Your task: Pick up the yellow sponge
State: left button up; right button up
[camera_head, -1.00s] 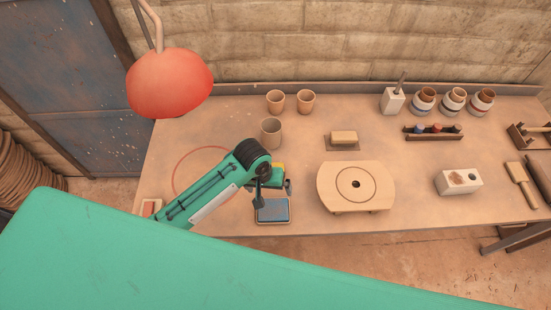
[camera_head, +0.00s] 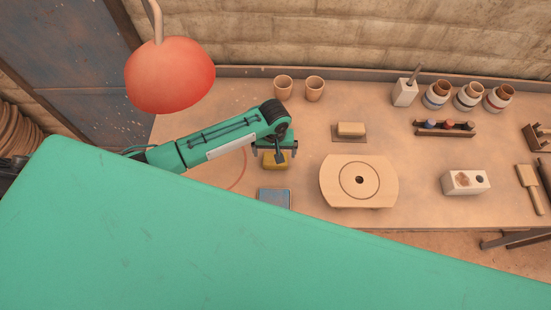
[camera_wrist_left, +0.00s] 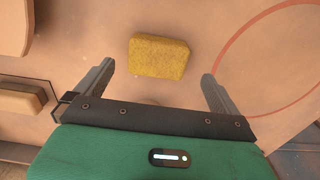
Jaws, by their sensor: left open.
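The yellow sponge (camera_head: 277,161) lies on the table under my left gripper, with its back part covered by the gripper in the head view. In the left wrist view the sponge (camera_wrist_left: 158,56) is a whole, flat block lying on the tan surface. My left gripper (camera_head: 275,152) is open and empty. In the wrist view its two fingers (camera_wrist_left: 157,78) stand apart, one to each side of the sponge's line. The sponge shows beyond the fingertips, and I see no contact. My right gripper is in neither view.
A blue pad (camera_head: 274,197) lies in front of the sponge. Two clay cups (camera_head: 283,88) stand behind my arm. A red lamp (camera_head: 168,76) hangs at the left.

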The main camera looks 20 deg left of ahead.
pick_arm(q)
jog(key=shift+f, duration=0.4)
notch_tip(320, 180, down, 4)
jog(key=shift+d+r+p, duration=0.1)
jog(key=shift+p, duration=0.85)
jog(key=shift+f, duration=0.45)
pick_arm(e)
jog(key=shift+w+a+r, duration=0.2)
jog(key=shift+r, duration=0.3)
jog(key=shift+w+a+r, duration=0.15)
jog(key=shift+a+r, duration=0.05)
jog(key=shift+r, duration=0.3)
pick_arm(q)
jog(key=c, duration=1)
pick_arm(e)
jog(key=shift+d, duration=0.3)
